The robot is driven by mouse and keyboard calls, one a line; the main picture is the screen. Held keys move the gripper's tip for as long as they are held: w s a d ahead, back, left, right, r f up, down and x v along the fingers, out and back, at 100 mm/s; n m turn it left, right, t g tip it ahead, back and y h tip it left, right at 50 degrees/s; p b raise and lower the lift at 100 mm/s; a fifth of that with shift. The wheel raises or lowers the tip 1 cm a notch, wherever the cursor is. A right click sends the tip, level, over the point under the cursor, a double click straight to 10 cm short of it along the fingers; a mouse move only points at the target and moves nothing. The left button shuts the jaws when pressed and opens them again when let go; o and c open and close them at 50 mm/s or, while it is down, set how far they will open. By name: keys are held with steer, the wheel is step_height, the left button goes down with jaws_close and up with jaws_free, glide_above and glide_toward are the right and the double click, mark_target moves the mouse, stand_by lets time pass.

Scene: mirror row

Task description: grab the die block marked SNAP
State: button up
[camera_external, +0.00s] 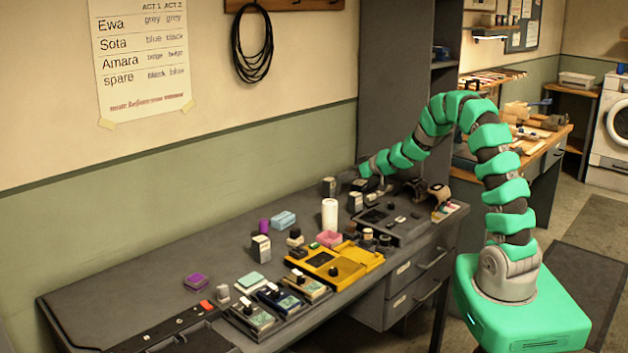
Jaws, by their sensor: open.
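Several small grey blocks with pale marked faces stand on the grey bench (130,262). One block (261,248) is left of centre, another block (355,203) is near the back, and a third block (329,187) is at the far end by the wall. Their marks are too small to read, so I cannot tell which one says SNAP. My green segmented arm arches over from the right. My gripper (348,177) is open at the far end of the bench, low and close to the third block. The fingertips are small and partly unclear; I see nothing held.
A white cylinder (330,215) stands mid-bench. A yellow tray (340,266) lies in front of it. Blue (283,219), pink (329,238) and purple (196,282) items lie around. A dark tray (405,222) is below the arm. The left bench near the wall is mostly clear.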

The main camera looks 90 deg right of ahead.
mark_target(325, 185)
steer(key=x, duration=0.4)
steer(key=s+f+b+x, duration=0.1)
steer(key=x, duration=0.4)
steer(key=f+x, duration=0.1)
steer(key=x, duration=0.3)
steer(key=shift+d+f+b, duration=0.25)
steer(key=shift+b, duration=0.15)
steer(key=c, duration=1.2)
steer(key=shift+c, duration=0.2)
